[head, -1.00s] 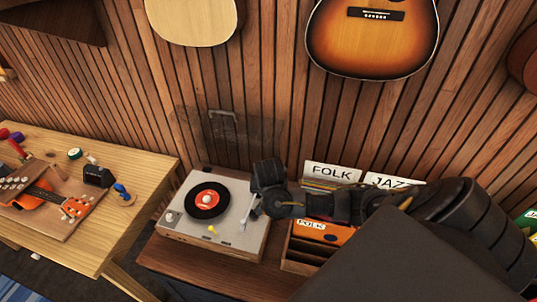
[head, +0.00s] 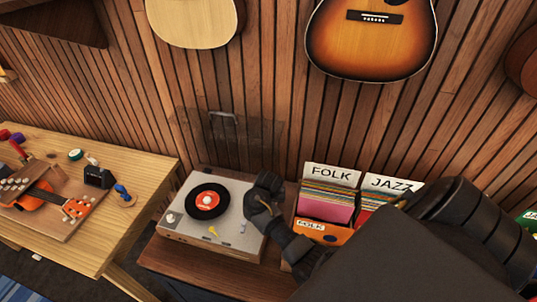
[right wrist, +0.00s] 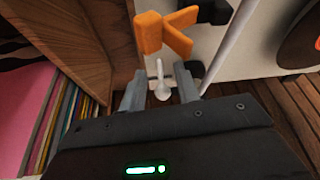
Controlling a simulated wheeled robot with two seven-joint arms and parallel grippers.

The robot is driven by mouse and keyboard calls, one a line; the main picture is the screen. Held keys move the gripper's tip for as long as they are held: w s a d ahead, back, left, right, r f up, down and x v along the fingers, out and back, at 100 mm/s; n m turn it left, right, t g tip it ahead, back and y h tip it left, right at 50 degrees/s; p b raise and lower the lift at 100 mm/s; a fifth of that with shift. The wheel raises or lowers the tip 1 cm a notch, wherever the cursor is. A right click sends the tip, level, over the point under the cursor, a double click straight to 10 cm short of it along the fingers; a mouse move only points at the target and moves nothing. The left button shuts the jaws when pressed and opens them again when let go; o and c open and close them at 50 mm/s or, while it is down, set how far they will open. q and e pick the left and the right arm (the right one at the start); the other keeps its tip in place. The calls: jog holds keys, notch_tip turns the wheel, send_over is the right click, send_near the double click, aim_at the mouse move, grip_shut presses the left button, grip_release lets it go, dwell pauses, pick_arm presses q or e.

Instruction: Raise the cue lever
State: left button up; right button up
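The turntable (head: 175,231) stands on a brown wooden stand, with a black record with a red label (head: 207,201) on its platter. My right gripper (head: 262,197) is over the right side of its deck and hides part of the tonearm area. In the right wrist view, my right gripper (right wrist: 159,80) is open, and a small pale lever (right wrist: 160,85) with a rounded tip stands between its fingers. Contact cannot be told. An orange forked part (right wrist: 168,32) and the thin pale tonearm (right wrist: 228,40) are close by. My left gripper is not in view.
Record crates with FOLK (head: 330,174) and JAZZ (head: 392,184) cards stand just right of the turntable. A crate wall (right wrist: 95,45) is close beside the gripper. A workbench (head: 140,165) with a ukulele is at the left. A slatted wall is behind.

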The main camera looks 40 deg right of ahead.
jog(key=shift+w+f, duration=0.1)
jog(key=shift+f, duration=0.35)
